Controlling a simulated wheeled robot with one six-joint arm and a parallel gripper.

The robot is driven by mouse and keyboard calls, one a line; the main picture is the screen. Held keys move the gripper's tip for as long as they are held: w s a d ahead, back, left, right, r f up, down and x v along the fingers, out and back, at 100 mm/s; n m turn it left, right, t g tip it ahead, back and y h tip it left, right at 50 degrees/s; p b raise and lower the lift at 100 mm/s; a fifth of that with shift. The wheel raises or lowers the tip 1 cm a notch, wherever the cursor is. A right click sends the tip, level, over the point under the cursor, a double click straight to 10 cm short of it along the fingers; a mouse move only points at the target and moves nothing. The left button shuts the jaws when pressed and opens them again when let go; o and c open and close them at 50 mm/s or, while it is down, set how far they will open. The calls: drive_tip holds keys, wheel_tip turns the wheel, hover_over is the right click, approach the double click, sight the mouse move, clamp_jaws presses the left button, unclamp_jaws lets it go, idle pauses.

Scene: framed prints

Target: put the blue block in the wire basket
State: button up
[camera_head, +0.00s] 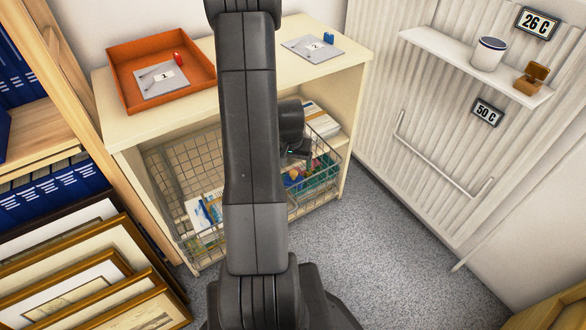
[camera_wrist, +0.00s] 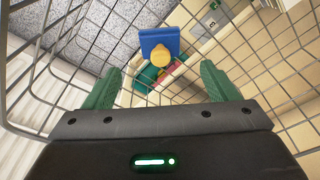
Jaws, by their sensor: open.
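The wire basket (camera_head: 185,170) sits in the lower bay of the cream shelf unit, and its wires (camera_wrist: 38,75) surround the wrist view. A blue block (camera_wrist: 160,40) shows beyond my fingertips, roughly midway between them, with a yellow rounded thing (camera_wrist: 161,58) overlapping its lower part. My gripper (camera_wrist: 160,82) has its two green fingers spread, with a gap between them and the block. In the head view my wrist reaches into the right part of the basket, where small blue, yellow and red things show. My fingertips are hard to make out there.
An orange tray (camera_head: 117,82) with card 1 and a red item stands on the unit's top. Card 2 (camera_head: 313,49) lies at right beside a small blue item (camera_head: 328,37). Framed prints (camera_head: 75,265) lean at lower left. Grey floor (camera_head: 390,260) is clear at right.

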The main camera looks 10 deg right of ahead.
drive_tip(key=shift+s+a+r+p, duration=0.1)
drive_tip(key=shift+s+r+p, duration=0.05)
drive_tip(key=shift+r, duration=0.75)
drive_tip(key=shift+s+a+r+p, duration=0.1)
drive_tip(key=shift+r+p, duration=0.05)
drive_tip(key=shift+r, duration=0.75)
drive_tip(key=shift+d, duration=0.1)
